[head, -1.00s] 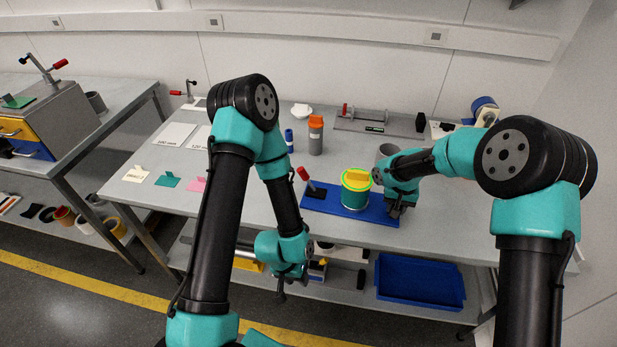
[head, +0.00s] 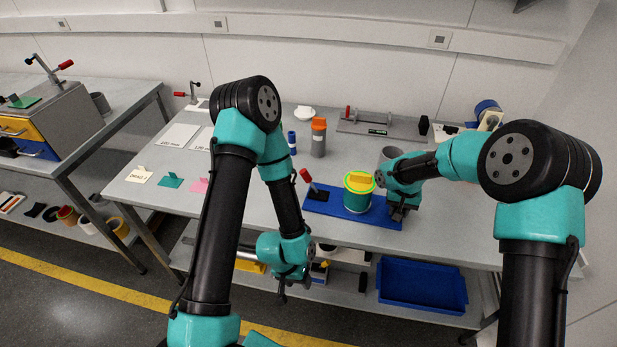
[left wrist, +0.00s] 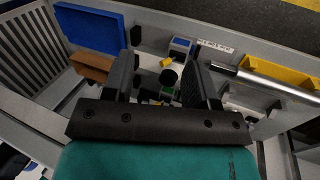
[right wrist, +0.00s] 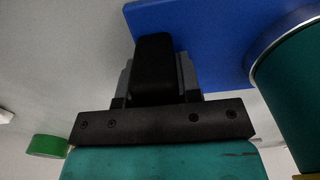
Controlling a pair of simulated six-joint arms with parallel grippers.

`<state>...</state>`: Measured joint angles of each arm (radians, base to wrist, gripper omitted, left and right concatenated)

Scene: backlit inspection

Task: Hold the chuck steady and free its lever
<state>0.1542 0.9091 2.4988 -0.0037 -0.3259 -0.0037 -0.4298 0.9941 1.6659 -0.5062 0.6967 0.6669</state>
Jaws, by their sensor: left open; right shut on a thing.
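A blue plate (head: 340,211) lies near the front edge of the table. On it stand a green cylinder (head: 357,205) with a yellow top (head: 360,183) and a red-handled lever (head: 305,175), tilted up at the left end. My right gripper (head: 400,213) is at the plate's right end, shut on a black block (right wrist: 153,65) beside the blue plate (right wrist: 205,30); the cylinder's side (right wrist: 295,95) shows at right. My left gripper (head: 283,292) is open and empty, hanging low in front of the table edge. In the left wrist view its fingers (left wrist: 165,85) are spread apart above the lower shelf.
A blue tray (head: 425,287) and other items fill the lower shelf. Coloured tags (head: 171,180) lie at left. The table left of the lever is fairly clear.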

